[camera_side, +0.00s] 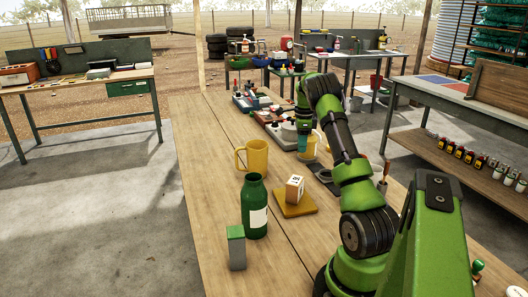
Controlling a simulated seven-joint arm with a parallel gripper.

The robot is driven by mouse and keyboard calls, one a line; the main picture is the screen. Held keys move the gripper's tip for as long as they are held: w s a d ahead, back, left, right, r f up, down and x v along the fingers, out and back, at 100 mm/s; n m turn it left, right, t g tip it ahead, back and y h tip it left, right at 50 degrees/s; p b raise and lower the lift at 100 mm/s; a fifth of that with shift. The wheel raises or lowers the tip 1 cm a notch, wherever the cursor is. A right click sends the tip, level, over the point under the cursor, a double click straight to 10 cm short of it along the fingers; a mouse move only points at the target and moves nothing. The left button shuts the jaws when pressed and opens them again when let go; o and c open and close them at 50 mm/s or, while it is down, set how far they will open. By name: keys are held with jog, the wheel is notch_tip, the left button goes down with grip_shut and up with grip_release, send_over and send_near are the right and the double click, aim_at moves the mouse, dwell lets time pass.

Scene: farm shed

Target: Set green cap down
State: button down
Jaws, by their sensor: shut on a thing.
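My gripper (304,128) points down over the far middle of the long wooden bench and is shut. The green cap is too small and too covered by my gripper and arm to make out clearly between the fingers. A yellowish cylindrical thing (311,148) stands just below and beside the fingers; I cannot tell whether they touch it. A green bottle (254,218) with a pale label stands upright on the near part of the bench.
A yellow mug (255,157) stands left of my gripper. A small box (295,188) sits on a yellow-brown block (296,207). A green-topped grey box (236,248) stands near the front. Machines and tools (255,102) crowd the far bench. The bench's left strip (205,160) is clear.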

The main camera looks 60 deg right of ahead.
notch_tip(320, 180, up, 6)
jog(key=shift+w+a+r+n, duration=0.15)
jog(key=shift+w+a+n, duration=0.15)
jog(key=shift+w+a, duration=0.15)
jog(key=w+a+n, duration=0.8)
jog(key=w+a, duration=0.1)
jog(key=a, duration=0.4)
jog(key=n, duration=0.8)
send_over(230, 205)
notch_tip(230, 205, down, 11)
jog(key=shift+w+d, duration=0.1)
jog(key=shift+f, duration=2.1)
jog(key=shift+f, duration=0.15)
jog(key=c, duration=0.9)
grip_release()
jog(key=shift+o, duration=0.2)
